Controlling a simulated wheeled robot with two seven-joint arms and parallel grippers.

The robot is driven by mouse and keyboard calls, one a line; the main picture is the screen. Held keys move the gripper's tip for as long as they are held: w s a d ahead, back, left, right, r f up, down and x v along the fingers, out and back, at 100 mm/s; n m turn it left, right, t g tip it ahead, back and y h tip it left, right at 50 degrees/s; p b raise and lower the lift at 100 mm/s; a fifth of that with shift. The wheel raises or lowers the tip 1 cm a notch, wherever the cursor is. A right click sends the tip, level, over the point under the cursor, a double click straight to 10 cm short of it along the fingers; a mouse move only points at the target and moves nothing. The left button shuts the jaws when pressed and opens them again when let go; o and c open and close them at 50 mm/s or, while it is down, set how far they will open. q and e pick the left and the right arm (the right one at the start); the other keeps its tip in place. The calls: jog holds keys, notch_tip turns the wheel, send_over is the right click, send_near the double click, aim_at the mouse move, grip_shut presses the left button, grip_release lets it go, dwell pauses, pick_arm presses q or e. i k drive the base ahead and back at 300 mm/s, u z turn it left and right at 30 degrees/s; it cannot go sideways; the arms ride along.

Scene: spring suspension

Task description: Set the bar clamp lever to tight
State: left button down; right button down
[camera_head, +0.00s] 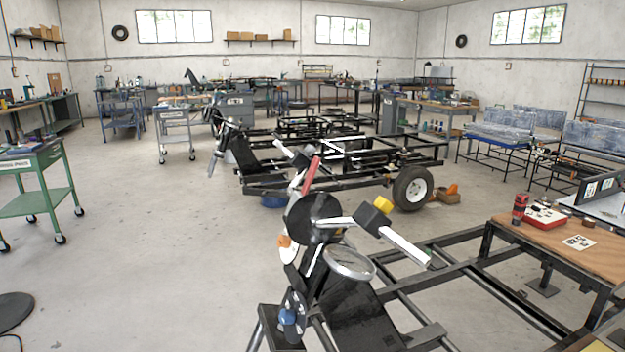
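I cannot make out for certain which part is the bar clamp lever or how it is set. In the head view, a handlebar assembly stands upright in the foreground on a dark metal frame (457,272). A round mirror-like disc (349,262) sits below the bars. Neither of my grippers shows.
A wooden-topped bench (548,241) at right holds a red drill (519,209) and a red-and-white box (545,217). A second frame with a wheel (412,188) stands behind. A green cart (38,204) is at left. The floor (140,240) between is clear.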

aim_at(312, 169)
jog(key=u, duration=0.5)
jog(key=k, duration=1.2)
jog(key=u, duration=0.05)
jog(key=i, duration=0.4)
jog(key=z, duration=0.9)
jog(key=i, duration=1.65)
jog(key=u, duration=0.9)
